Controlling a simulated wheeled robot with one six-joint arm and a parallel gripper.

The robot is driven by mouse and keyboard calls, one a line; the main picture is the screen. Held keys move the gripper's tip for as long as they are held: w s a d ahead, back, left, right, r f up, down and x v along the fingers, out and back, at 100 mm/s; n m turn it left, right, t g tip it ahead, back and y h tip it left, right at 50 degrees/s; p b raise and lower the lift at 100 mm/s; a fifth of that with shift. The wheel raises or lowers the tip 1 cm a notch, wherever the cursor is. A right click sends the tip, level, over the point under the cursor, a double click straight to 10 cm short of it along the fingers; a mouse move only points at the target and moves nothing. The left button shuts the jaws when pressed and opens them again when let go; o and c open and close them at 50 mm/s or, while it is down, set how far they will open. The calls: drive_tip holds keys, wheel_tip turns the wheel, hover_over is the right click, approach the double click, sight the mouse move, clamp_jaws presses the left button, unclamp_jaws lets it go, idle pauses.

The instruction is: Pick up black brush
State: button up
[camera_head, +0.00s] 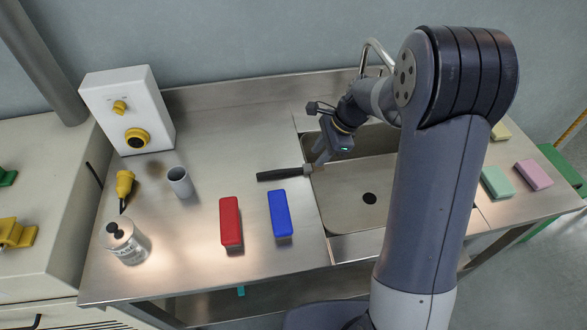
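The black brush (283,173) lies on the steel counter, just left of the sink, with its dark handle pointing left. Its right end reaches to the sink's left edge, below my gripper. My gripper (322,157) points down and left, over the sink's left edge, at the right end of the brush. The fingers are small and dark here, so I cannot tell whether they are open or touch the brush.
The sink (345,205) lies right of the brush, partly behind my arm. A red block (230,222) and a blue block (280,213) lie in front. A grey cup (180,182), yellow plug (124,184) and bottle (126,242) stand left. Sponges (497,181) lie far right.

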sight(309, 167)
drive_tip(key=p+x, duration=0.1)
drive_tip(key=x, duration=0.4)
drive_tip(key=shift+s+a, duration=0.1)
drive_tip(key=shift+s, duration=0.05)
drive_tip(key=shift+c, duration=0.3)
clamp_jaws()
